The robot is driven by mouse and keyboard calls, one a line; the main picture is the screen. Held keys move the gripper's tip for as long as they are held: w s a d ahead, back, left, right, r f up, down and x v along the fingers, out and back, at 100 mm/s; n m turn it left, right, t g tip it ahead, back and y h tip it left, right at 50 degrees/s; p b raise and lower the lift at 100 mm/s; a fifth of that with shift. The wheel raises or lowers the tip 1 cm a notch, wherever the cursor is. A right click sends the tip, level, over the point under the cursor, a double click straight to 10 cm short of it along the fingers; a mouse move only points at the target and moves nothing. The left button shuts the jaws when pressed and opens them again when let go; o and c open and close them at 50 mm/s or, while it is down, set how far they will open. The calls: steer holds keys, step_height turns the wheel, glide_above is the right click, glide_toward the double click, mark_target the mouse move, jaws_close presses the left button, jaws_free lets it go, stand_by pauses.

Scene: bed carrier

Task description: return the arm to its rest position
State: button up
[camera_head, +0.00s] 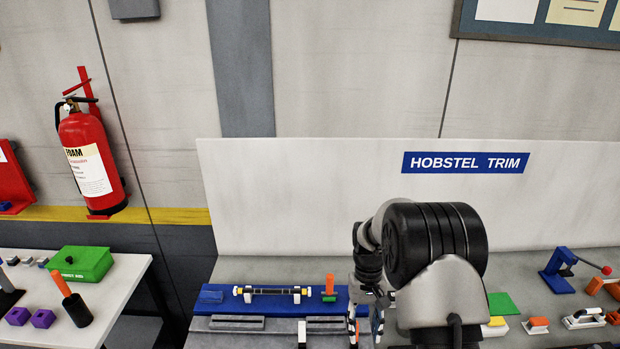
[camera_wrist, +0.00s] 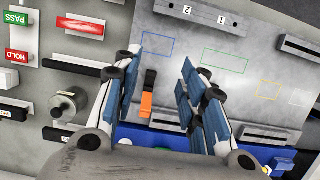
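My arm reaches out over the bench in the head view, and its dark, rounded joint hides part of the bench. My gripper (camera_head: 367,318) points down over the bench, partly hidden by the arm. In the wrist view my gripper (camera_wrist: 162,95) has its two blue-padded fingers apart with nothing held between them. An orange and black item (camera_wrist: 147,104) shows in the gap, beyond the fingers; I cannot tell its exact distance from them.
A blue fixture (camera_head: 213,296) carries a dark bar (camera_head: 270,291), with an orange-handled piece (camera_head: 329,284) at its right end. A blue stand with a lever (camera_head: 557,270) is far right. A side table (camera_head: 125,275) is left. A white panel (camera_head: 300,190) rises behind.

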steer(key=s+r+t+b, duration=0.4)
steer(key=s+r+b, duration=0.5)
steer(key=s+r, duration=0.4)
steer(key=s+f+t+b, duration=0.2)
steer(key=s+b, duration=0.5)
steer(key=s, duration=0.8)
steer(key=shift+d+f+t, duration=0.2)
steer(key=shift+f+t, duration=0.1)
steer(key=shift+t, duration=0.6)
